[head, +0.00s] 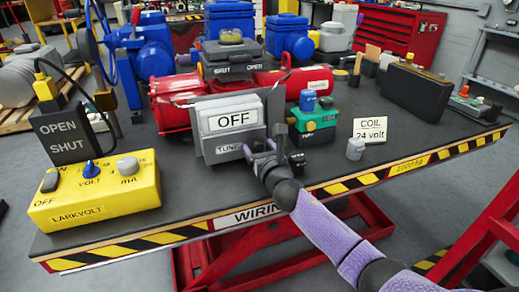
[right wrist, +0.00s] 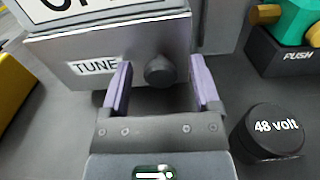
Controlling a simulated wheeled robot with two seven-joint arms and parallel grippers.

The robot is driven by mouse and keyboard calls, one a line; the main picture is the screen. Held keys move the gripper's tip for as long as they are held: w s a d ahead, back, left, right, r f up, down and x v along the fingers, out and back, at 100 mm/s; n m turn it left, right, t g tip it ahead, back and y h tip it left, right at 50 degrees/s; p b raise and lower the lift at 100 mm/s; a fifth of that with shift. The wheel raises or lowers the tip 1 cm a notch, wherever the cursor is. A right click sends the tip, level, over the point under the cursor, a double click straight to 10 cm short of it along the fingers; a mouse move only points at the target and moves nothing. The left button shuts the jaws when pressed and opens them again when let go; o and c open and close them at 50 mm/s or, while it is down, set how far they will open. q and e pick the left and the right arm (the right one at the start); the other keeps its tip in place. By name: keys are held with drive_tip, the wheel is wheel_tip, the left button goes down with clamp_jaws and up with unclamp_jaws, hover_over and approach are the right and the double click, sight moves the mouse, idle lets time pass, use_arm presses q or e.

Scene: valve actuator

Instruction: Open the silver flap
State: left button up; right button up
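The silver flap (right wrist: 110,58) is the grey metal front panel labelled TUNE, with a dark round knob (right wrist: 160,70) near its right end. In the head view the flap (head: 223,150) sits low on the silver box, below the white OFF sign (head: 234,120). It looks closed. My right gripper (right wrist: 160,80) is open, with its purple fingers on either side of the knob and gaps to it on both sides. In the head view the right gripper (head: 261,147) is at the box's lower right and hides the knob. My left gripper is not in view.
A black 48 volt cap (right wrist: 273,131) stands close right of my gripper. A green and yellow push-button block (head: 312,122) is right of the box. A yellow LARKVOLT meter (head: 95,192) stands left.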

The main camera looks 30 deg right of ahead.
clamp_jaws()
idle(0.5)
idle(0.8)
